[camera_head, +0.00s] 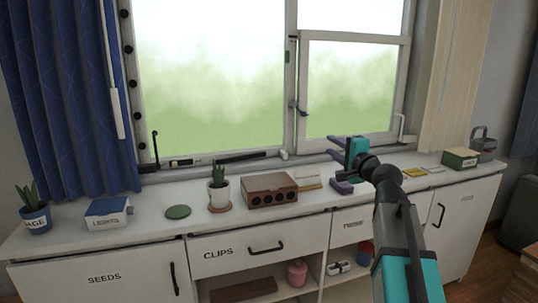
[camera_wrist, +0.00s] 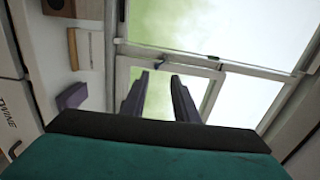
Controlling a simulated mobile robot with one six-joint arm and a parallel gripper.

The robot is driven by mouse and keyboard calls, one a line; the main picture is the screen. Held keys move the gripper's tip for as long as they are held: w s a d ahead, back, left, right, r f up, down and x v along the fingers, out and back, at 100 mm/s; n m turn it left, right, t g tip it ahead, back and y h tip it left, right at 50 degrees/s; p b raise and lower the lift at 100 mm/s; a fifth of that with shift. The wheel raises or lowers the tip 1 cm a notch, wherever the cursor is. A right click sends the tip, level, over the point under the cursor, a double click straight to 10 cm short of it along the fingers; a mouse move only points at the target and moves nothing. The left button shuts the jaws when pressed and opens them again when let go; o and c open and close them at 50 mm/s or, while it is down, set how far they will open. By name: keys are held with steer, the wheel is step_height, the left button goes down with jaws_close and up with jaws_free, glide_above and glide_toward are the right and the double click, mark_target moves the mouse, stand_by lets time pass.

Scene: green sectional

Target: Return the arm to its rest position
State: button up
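My gripper (camera_head: 335,149) is raised above the counter (camera_head: 330,200), in front of the window, at the right of centre in the head view. In the wrist view my gripper (camera_wrist: 160,88) has its two dark fingers apart, with only window frame and glass showing between them. It is open and empty. My arm reaches up from the lower right in the head view, and its teal and black links hide part of the cabinet front.
A purple block (camera_head: 342,186), a brown box with round holes (camera_head: 270,190) and a potted cactus (camera_head: 218,187) stand on the counter. A green box (camera_head: 460,158) is at the right. The window (camera_head: 350,90) is behind. Free room lies before the cabinets at right.

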steer(key=s+a+f+n+g+p, duration=0.1)
steer(key=s+a+f+n+g, duration=0.15)
steer(key=f, duration=1.05)
steer(key=s+a+f+n+g+h, duration=0.1)
steer(key=f+g, duration=0.2)
steer(key=f, duration=0.9)
steer(key=s+a+f+n+g+p, duration=0.1)
steer(key=f+g, duration=0.2)
steer(key=f, duration=1)
steer(key=s+a+f+n+g+h+p, duration=0.1)
steer(key=s+f+n+g, duration=0.15)
steer(key=s+f, duration=0.7)
steer(key=s+a+f+n+g, duration=0.1)
steer(key=s+f+g, duration=0.35)
steer(key=f, duration=0.75)
steer(key=s+d+f+n+g+h, duration=0.1)
steer(key=s+f, duration=0.4)
steer(key=s, duration=0.6)
steer(key=s+d+f+n+g+h+p, duration=0.1)
steer(key=s+f+n+g, duration=0.2)
steer(key=s, duration=0.9)
steer(key=s+d+f+n+g+h+p, duration=0.1)
steer(key=s+f+n+g, duration=0.1)
steer(key=s+f, duration=0.7)
steer(key=s+g, duration=0.1)
steer(key=s, duration=0.2)
steer(key=shift+h, duration=0.3)
